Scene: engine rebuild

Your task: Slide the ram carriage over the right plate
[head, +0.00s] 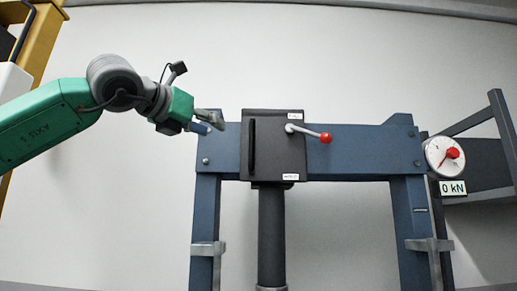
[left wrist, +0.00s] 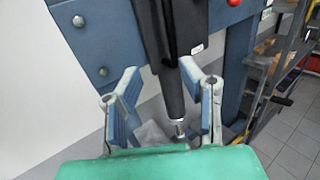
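The ram carriage (head: 286,160) is a black box on the blue crossbeam (head: 360,150), left of the beam's middle. It has a vertical black bar handle (head: 252,146) on its left front and a lever with a red knob (head: 326,138). The dark ram (head: 272,230) hangs below it. My left gripper (head: 212,123) is in front of the beam's left end, left of the carriage, apart from the handle in the picture. In the left wrist view its fingers (left wrist: 161,72) are spread and empty, with the carriage and ram beyond. I cannot make out the right plate. My right gripper is out of view.
Blue uprights (head: 205,225) stand at both ends of the beam. A gauge with a red pointer (head: 446,155) and a 0 kN label are at the right. The beam right of the carriage looks clear. Shelving (left wrist: 275,85) stands at the right in the left wrist view.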

